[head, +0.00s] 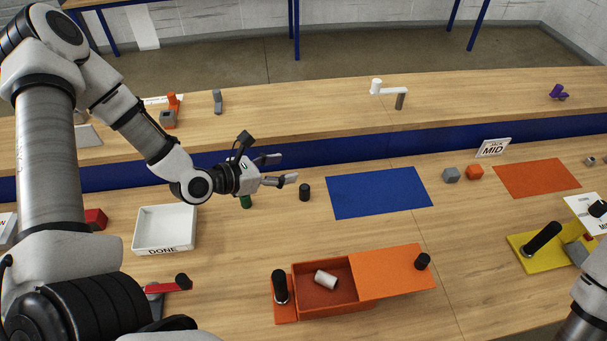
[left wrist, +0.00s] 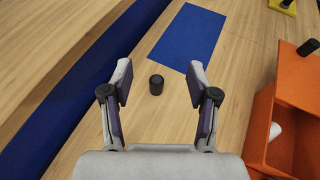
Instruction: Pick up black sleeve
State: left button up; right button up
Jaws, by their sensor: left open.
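The black sleeve (head: 304,192), a small dark upright cylinder, stands on the wooden table just left of the blue mat (head: 378,192). My left gripper (head: 287,168) is open and empty, its fingers pointing right, close to the sleeve in the head view. In the left wrist view the sleeve (left wrist: 156,85) appears between the two spread fingers (left wrist: 160,70), touching neither. My right gripper is not in view.
An orange box (head: 325,312) with a half-open lid holds a pale cylinder (head: 325,279). A green cylinder (head: 246,202) stands below my left gripper. A white DONE tray (head: 190,222) lies further left. Orange (head: 538,178) and yellow (head: 524,256) pads are at right.

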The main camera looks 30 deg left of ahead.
pick_arm(q)
notch_tip(320, 180, down, 4)
jog(key=w+b, duration=0.1)
jog(key=b, duration=0.9)
send_near(302, 189)
jog(key=x, duration=0.4)
jog(key=shift+s+a+f, duration=0.1)
jog(key=shift+f, duration=0.3)
jog(key=shift+w+d+f, duration=0.1)
jog(key=shift+w+d, duration=0.5)
jog(key=shift+w, duration=0.1)
jog(key=x, duration=0.4)
jog(key=shift+w+a+f+p, duration=0.1)
jog(key=shift+w+f+p, duration=0.15)
jog(key=shift+w+p, duration=0.1)
jog(key=shift+w+d+f, duration=0.15)
jog(key=shift+w+d, duration=0.1)
jog(key=shift+w, duration=0.15)
jog(key=shift+s+a, duration=0.1)
jog(key=c, duration=0.8)
jog(key=shift+c, duration=1.3)
